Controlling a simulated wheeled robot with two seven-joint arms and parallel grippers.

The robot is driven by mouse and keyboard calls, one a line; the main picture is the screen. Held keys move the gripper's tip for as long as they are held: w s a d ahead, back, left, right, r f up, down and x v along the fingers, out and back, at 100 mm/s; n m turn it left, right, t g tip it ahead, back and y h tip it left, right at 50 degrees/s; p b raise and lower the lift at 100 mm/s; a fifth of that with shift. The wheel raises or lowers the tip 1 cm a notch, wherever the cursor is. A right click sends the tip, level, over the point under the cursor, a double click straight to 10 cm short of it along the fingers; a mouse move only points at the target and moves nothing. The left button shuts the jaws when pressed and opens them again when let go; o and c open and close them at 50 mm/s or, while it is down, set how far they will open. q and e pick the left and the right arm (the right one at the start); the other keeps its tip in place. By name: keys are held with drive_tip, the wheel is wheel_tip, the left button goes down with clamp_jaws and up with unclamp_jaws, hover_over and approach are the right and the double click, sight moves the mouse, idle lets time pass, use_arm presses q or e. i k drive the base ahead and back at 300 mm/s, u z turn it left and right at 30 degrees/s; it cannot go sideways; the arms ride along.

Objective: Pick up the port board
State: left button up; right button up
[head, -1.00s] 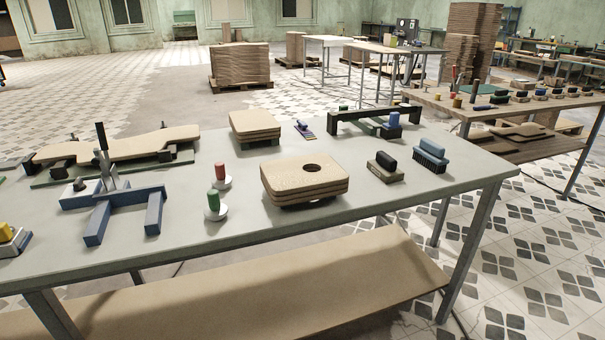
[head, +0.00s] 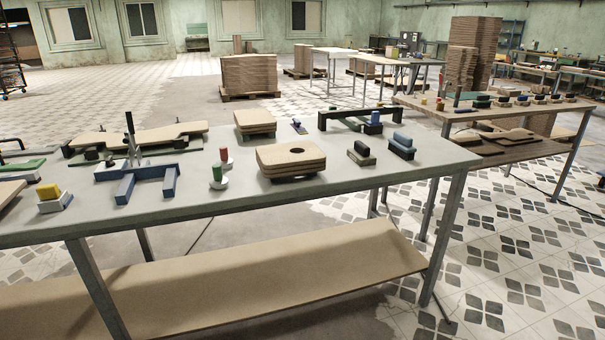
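No label tells me which piece is the port board. A stack of pale wooden boards (head: 292,166) with rounded corners sits on the front workbench, and its top board has a dark round hole. A second stack of square boards without a visible hole (head: 255,124) stands behind it. A long curved board (head: 138,137) lies on a green and black support at the left of the bench. Neither of my grippers shows in the head view.
The grey workbench (head: 330,185) also bears a blue fixture (head: 145,180), red (head: 224,156) and green (head: 217,174) handled tools, two brush-like blocks (head: 401,147) and a black bridge-shaped frame (head: 330,122). A brown shelf (head: 230,275) runs beneath. Tiled floor at right is open.

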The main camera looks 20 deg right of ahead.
sight(274, 156)
drive_tip(key=u, duration=0.45)
drive_tip(key=k, duration=0.25)
drive_tip(key=z, duration=1.4)
drive_tip(key=i, duration=0.85)
drive_tip(key=u, duration=0.35)
